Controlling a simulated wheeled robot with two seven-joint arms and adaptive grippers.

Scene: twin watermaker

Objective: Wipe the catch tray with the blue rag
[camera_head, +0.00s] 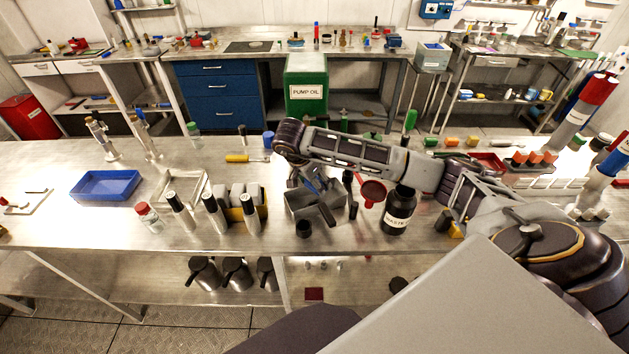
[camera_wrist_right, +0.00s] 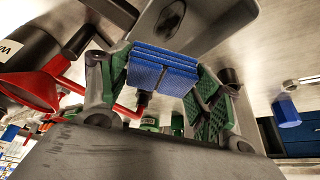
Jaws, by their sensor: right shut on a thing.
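My right gripper (camera_wrist_right: 162,85) is shut on the blue rag (camera_wrist_right: 163,68), a folded, layered block between its green-padded fingers. In the head view my right arm reaches in from the right, and the gripper (camera_head: 318,190) points down at a small grey metal tray (camera_head: 298,208), which I take as the catch tray. The gripper partly covers this tray. In the wrist view the grey tray (camera_wrist_right: 215,25) lies just beyond the rag, with a dark spot on it. I cannot tell whether the rag touches it. My left gripper is not in view.
A black waste bottle (camera_head: 398,212) and a red funnel (camera_head: 373,192) stand close right of the tray. Marker-like bottles (camera_head: 248,213) and a yellow-and-grey block rack stand left. A small black cup (camera_head: 303,229) sits in front.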

